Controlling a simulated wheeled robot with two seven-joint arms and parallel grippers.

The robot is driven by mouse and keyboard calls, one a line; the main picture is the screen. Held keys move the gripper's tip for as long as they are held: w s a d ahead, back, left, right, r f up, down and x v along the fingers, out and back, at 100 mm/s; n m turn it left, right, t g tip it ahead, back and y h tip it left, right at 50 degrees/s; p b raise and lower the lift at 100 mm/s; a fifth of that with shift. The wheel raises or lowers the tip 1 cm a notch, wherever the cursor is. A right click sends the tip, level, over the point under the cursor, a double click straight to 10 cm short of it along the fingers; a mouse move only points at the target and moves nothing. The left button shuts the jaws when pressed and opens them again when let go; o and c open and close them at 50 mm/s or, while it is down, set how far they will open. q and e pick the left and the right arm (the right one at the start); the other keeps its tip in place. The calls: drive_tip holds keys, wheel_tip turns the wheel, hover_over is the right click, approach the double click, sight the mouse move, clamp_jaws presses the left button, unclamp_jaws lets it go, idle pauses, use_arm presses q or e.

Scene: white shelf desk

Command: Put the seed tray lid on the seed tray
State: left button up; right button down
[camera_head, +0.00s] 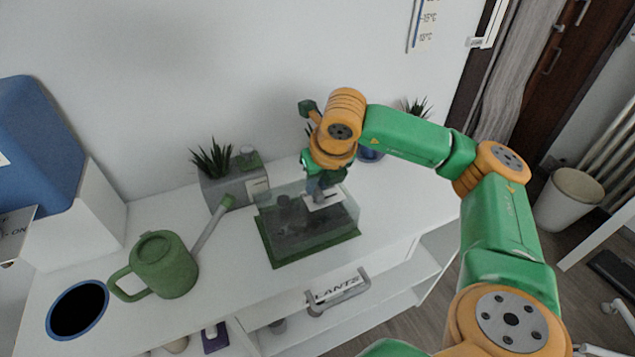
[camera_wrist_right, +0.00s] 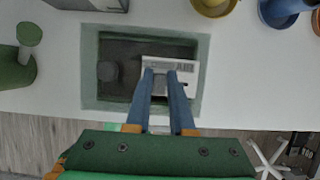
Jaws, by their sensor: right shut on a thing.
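The seed tray (camera_head: 312,251) is a green base on the white shelf desk, with dark contents inside. The clear, box-shaped seed tray lid (camera_head: 275,222) is over it; I cannot tell whether a small gap is left between them. My right gripper (camera_head: 318,196) points down at the lid's top and is shut on the lid. In the right wrist view the gripper (camera_wrist_right: 168,72) reaches over the lid's pale outline (camera_wrist_right: 91,70), in front of a white label (camera_wrist_right: 185,68). The gripped part is hidden by the fingers. My left gripper is not in view.
A green watering can (camera_head: 165,268) stands to the left, its spout pointing toward the tray. A grey planter (camera_head: 222,190) is behind the tray. A blue-rimmed dark round piece (camera_head: 78,309) is at the front left. A blue pot (camera_head: 370,155) stands behind the right arm.

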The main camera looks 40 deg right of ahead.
drive_tip(key=c, duration=0.7)
unclamp_jaws()
drive_tip(key=v, duration=0.7)
